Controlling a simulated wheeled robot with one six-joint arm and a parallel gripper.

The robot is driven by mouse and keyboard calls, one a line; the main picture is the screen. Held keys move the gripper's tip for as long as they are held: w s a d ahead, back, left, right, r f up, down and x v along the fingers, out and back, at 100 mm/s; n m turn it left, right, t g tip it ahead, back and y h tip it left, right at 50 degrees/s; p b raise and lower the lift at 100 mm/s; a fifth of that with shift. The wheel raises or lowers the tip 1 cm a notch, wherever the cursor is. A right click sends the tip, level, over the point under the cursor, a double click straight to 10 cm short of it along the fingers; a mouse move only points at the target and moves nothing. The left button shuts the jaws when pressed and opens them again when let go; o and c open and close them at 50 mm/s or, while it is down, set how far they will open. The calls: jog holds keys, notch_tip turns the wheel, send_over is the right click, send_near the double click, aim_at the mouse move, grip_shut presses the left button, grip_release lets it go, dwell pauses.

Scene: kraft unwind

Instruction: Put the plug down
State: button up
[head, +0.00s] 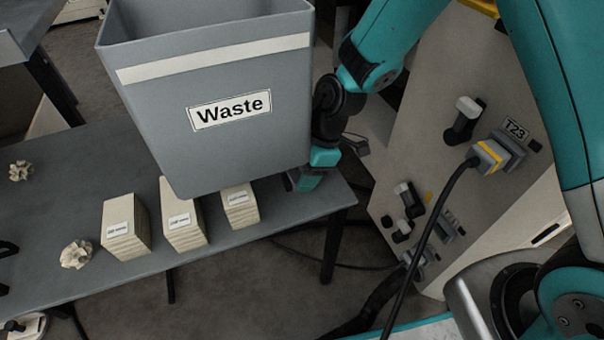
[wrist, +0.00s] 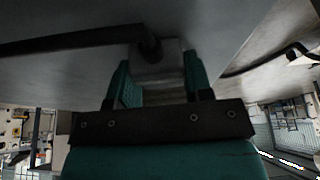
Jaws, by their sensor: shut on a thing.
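My gripper (head: 304,183) is at the right end of the grey table, partly hidden behind the waste bin in the head view. In the wrist view its two teal fingers (wrist: 157,78) are shut on a grey block-shaped plug (wrist: 157,66). A black cable (wrist: 80,42) runs from the plug to the left. A pale grey surface lies close beyond the plug; I cannot tell whether they touch. The head view does not show the held plug clearly.
The grey waste bin (head: 225,150) blocks part of the table (head: 60,185). Carton stacks (head: 125,228) and crumpled paper (head: 76,254) are on the table. At right, a panel labelled T23 (head: 516,130) holds a yellow-striped connector (head: 490,155) with a hanging cable.

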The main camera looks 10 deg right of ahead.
jog(key=o, duration=1.1)
jog(key=p+v, duration=0.3)
jog(key=v, duration=0.4)
jog(key=shift+d+r, duration=0.1)
jog(key=shift+r, duration=0.2)
